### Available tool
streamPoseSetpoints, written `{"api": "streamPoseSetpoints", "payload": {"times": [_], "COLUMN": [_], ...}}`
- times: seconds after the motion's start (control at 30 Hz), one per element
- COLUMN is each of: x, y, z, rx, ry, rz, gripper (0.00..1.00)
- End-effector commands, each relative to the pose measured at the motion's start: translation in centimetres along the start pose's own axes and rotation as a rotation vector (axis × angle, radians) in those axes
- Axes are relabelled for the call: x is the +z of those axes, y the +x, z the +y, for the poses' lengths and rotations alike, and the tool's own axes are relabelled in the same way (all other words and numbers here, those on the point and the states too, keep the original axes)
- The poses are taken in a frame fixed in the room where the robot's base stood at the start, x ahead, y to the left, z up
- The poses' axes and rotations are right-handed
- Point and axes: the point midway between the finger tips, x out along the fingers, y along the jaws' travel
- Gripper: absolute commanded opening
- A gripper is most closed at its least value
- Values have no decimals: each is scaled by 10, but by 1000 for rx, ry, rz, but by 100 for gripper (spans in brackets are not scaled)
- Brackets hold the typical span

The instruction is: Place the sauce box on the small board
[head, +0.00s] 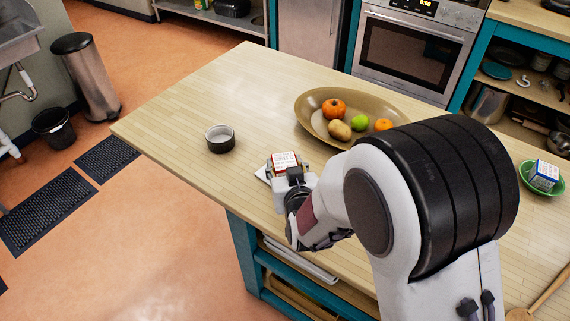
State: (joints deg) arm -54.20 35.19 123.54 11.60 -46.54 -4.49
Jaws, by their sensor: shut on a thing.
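A small box with a white top and red print (285,159), which appears to be the sauce box, is between the fingers of my gripper (286,166). My gripper is shut on it, near the table's front edge. A pale flat edge, likely the small board (262,174), shows just left of the gripper. Most of it is hidden behind the gripper and box. I cannot tell whether the box touches it or is held above it.
An oval tan dish (308,110) with fruit lies behind my gripper. A small dark round bowl (220,139) stands to the left. A green bowl (541,188) holding a blue-and-white box (544,174) is at right. The wooden table (190,110) is clear at far left.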

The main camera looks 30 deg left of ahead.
Motion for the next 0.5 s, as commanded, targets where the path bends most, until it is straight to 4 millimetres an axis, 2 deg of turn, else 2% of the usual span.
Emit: {"api": "streamPoseSetpoints", "payload": {"times": [0.13,0.17,0.2,0.5], "x": [2,3,2,2], "y": [1,1,1,1], "z": [0,0,0,0], "rx": [0,0,0,0], "ry": [0,0,0,0], "rz": [1,0,0,0], "gripper": [15,46,56,57]}}
